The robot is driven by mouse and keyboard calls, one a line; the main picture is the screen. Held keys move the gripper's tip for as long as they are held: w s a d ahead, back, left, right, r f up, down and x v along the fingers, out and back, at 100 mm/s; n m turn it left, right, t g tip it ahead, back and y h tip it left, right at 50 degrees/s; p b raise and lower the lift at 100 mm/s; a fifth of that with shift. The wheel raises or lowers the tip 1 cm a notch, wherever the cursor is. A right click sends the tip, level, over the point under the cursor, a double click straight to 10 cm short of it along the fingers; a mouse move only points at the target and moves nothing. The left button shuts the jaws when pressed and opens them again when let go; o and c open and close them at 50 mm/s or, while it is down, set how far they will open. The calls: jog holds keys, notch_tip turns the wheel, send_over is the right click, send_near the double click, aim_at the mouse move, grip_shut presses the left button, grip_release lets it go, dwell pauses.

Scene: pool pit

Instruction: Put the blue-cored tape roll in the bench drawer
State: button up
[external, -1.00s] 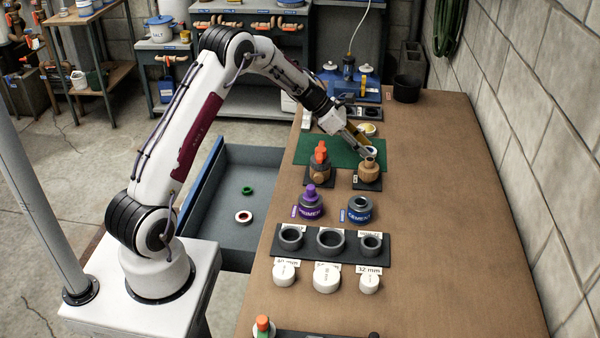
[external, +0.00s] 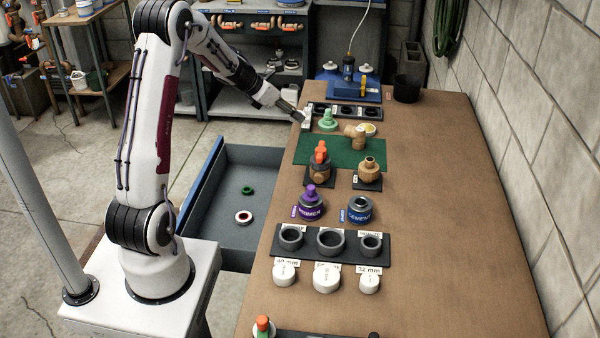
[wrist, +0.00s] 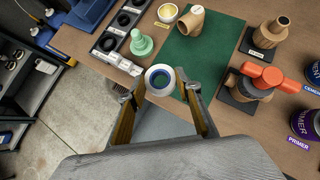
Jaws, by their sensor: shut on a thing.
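The blue-cored tape roll (wrist: 160,80), white with a blue inner ring, sits between the fingertips of my gripper (wrist: 161,86) in the wrist view. My gripper is shut on it. In the external view my gripper (external: 301,117) is at the left edge of the bench, near its far end; the roll is not clear there. The bench drawer (external: 265,152) is pulled out on the bench's left side, nearer the camera than my gripper. In it lie a green ring (external: 247,190) and a white roll with a reddish core (external: 243,217).
A green mat (external: 320,152) holds a tan pipe fitting (external: 355,134). A pale green cone-shaped piece (external: 328,121) and a black rack (external: 345,111) stand close to my gripper. An orange-handled valve (external: 320,160) stands nearer the drawer. The drawer floor has free room.

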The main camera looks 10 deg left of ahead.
jog(key=s+a+r+n+t+y, duration=0.1)
jog(key=s+a+n+y, duration=0.1)
jog(key=a, duration=0.9)
jog(key=s+a+n+t+y, duration=0.2)
jog(key=s+a+n, duration=0.3)
jog(key=a, duration=0.6)
jog(key=shift+s+a+r, duration=0.2)
jog(key=shift+s+r, duration=0.1)
jog(key=shift+r, duration=0.1)
jog(key=shift+f, duration=0.25)
